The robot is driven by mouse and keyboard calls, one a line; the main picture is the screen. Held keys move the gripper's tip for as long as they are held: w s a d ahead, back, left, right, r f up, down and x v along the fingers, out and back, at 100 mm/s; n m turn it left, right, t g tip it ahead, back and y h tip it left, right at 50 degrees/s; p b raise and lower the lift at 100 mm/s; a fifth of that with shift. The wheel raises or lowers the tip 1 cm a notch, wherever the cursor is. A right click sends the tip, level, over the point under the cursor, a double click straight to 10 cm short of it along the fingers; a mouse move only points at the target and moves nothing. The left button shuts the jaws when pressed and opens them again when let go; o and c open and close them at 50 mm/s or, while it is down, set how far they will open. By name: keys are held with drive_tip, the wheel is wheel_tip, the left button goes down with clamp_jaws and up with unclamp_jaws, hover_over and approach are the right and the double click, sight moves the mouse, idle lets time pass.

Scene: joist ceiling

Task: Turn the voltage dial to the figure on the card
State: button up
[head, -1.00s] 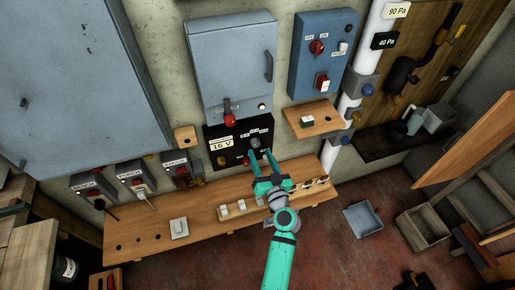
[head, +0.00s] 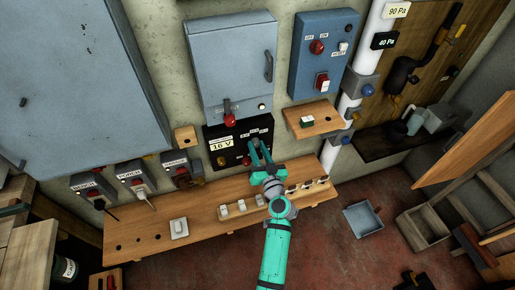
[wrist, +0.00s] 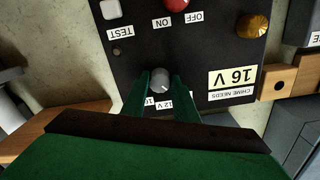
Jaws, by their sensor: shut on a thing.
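The black voltage panel (head: 238,133) is on the wall below a grey cabinet. Its card (head: 221,145) reads 16 V; in the wrist view the card (wrist: 233,78) is upside down and also says CHIME NEEDS. The grey voltage dial (wrist: 160,77) sits between the fingertips of my gripper (wrist: 161,84), which is shut on it. In the head view my gripper (head: 258,150) covers the dial. A 12 V label (wrist: 180,101) shows beside one finger; another label is partly hidden by the other finger. I cannot tell where the dial points.
The panel also bears a red knob (wrist: 176,4), a brass knob (wrist: 253,27) and a white TEST button (wrist: 111,9). A wooden shelf (head: 310,119) juts out at right. A long wooden bench (head: 150,232) runs below, with several small items on it.

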drive_tip(key=shift+m, duration=0.3)
drive_tip(key=m, duration=0.3)
drive_tip(key=shift+m, duration=0.3)
drive_tip(key=m, duration=0.3)
drive_tip(key=shift+m, duration=0.4)
drive_tip(key=m, duration=0.4)
drive_tip(key=shift+m, duration=2.1)
drive_tip(key=o, duration=1.1)
drive_tip(key=shift+r, duration=0.1)
drive_tip(key=shift+c, duration=0.2)
drive_tip(key=v, duration=1.1)
